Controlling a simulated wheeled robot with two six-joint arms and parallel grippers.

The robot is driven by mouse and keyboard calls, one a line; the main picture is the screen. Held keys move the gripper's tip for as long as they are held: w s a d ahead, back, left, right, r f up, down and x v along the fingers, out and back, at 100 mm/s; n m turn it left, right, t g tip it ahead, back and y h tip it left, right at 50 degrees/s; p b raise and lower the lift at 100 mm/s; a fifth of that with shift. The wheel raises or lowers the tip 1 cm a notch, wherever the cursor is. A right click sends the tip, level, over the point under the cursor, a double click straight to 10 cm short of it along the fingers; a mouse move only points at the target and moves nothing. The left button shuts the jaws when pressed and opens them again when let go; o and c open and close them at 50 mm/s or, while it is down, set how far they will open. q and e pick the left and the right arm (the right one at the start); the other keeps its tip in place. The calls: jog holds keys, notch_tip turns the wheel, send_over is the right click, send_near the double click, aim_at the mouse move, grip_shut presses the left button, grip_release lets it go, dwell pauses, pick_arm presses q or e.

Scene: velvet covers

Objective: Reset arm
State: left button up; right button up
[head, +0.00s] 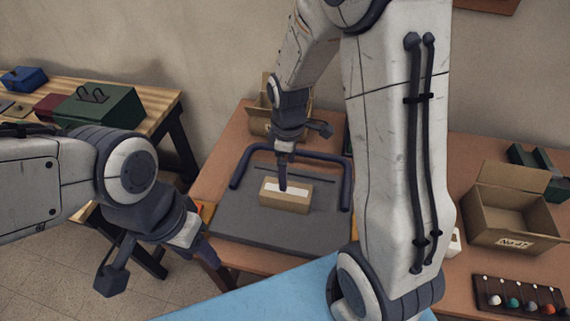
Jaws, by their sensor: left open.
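My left gripper (212,262) hangs at the lower left, over the gap between the wooden bench and the brown table. It points down and to the right, is open, and nothing shows in it. My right gripper (283,182) points straight down over a small cardboard box (291,202) with a white top patch. Its tip appears at or just above that patch; contact cannot be told. Its fingers overlap, so their opening is unclear. The box lies on a dark grey board (250,232) with a dark blue raised bar (240,167).
An open cardboard box (502,240) stands on the brown table at right, behind a dark rack (490,305) of coloured knobs. Another carton (262,124) stands at the back. The wooden bench at left holds a green box (98,108) and a blue box (24,80).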

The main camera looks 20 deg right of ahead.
jog(key=s+a+r+m, duration=0.1)
jog(key=s+a+r, duration=0.2)
jog(key=s, duration=0.3)
jog(key=s+a+r+m, duration=0.1)
jog(key=s+a+r, duration=0.2)
jog(key=s+a, duration=0.2)
jog(key=s+a+r+m+y, duration=0.1)
jog(key=s+a+r, duration=0.3)
jog(key=s, duration=0.4)
jog(key=shift+a+m, duration=0.45)
jog(key=shift+m, duration=0.05)
